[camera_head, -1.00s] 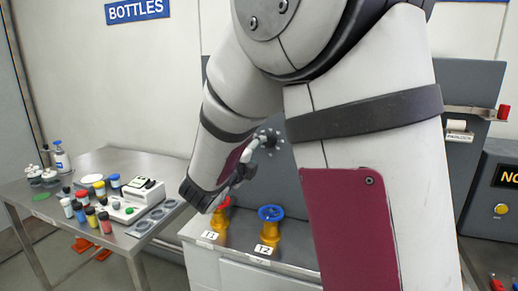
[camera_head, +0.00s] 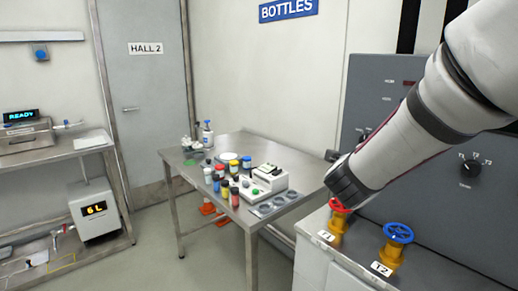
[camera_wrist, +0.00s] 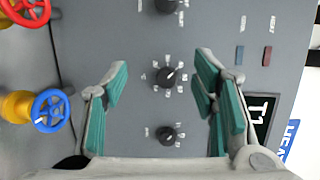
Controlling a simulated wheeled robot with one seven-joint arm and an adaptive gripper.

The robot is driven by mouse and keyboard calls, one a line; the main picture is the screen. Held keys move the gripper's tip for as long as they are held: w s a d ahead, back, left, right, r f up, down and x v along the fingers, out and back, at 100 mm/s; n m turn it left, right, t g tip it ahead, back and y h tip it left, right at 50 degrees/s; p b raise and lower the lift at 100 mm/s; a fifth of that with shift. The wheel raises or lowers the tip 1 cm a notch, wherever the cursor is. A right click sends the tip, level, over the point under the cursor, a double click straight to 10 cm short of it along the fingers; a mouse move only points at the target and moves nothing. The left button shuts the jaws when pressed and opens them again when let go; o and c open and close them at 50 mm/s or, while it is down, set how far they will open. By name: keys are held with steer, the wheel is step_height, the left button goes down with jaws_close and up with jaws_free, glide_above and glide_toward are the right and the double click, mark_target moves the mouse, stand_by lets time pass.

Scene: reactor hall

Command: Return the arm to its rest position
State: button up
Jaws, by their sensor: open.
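My gripper (camera_wrist: 163,74) is open and empty in the wrist view, its teal-padded fingers spread on either side. It faces a grey control panel (camera_wrist: 215,25) with several black knobs. One knob (camera_wrist: 167,77) shows between the fingers, and I cannot tell how far off the panel is. In the head view my arm reaches in from the right edge, sloping down to the left towards the panel (camera_head: 375,80). The arm's end hides most of the gripper there.
A red-wheeled valve (camera_head: 338,222) and a blue-wheeled valve (camera_head: 397,234) stand on a ledge close below my arm. A steel table (camera_head: 222,148) holds bottles and a white device (camera_head: 264,178). A bench (camera_head: 60,150) stands at far left. Floor shows between bench and table.

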steer(key=s+a+n+y, duration=0.8)
steer(key=a+n+y, duration=0.2)
steer(key=a+n, duration=0.3)
steer(key=s+d+f+n+g, duration=0.1)
steer(key=s+f+n+g, duration=0.2)
steer(key=s, duration=0.9)
steer(key=s+d+f+n+g, duration=0.1)
steer(key=s+f+n+g, duration=0.2)
steer(key=s+n, duration=0.7)
steer(key=shift+s+d+g+h, duration=0.25)
steer(key=shift+s+g+h, duration=0.05)
steer(key=shift+s+g, duration=0.85)
steer(key=shift+w, duration=0.1)
